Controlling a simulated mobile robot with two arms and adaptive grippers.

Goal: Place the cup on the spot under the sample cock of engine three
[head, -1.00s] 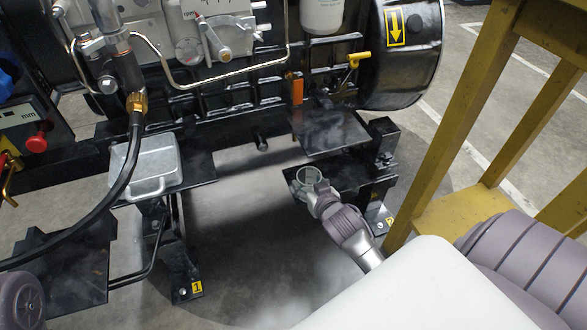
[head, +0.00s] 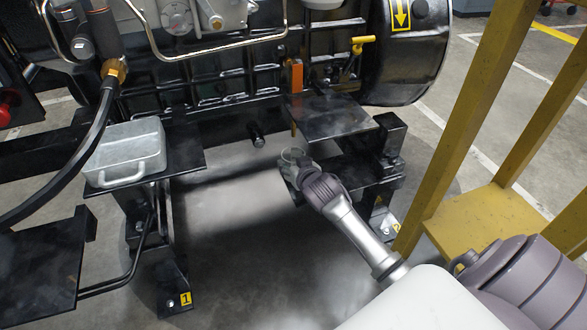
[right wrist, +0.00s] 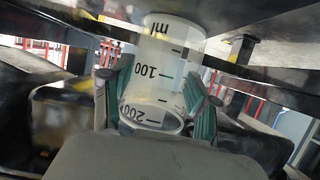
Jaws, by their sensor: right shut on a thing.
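My right gripper (head: 304,165) is shut on a clear graduated measuring cup (right wrist: 165,70), with a finger on each side of it in the right wrist view. In the head view the cup (head: 290,156) is at the left end of a low dark plate (head: 345,172), just below the near left corner of a higher black plate (head: 335,118). I cannot tell whether the cup touches either plate. A yellow-handled cock (head: 359,44) sits on the black engine (head: 225,75) above the higher plate. My left gripper is out of view.
A yellow frame (head: 490,215) stands close to the right of my right arm. Bare floor (head: 240,230) lies between the stands.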

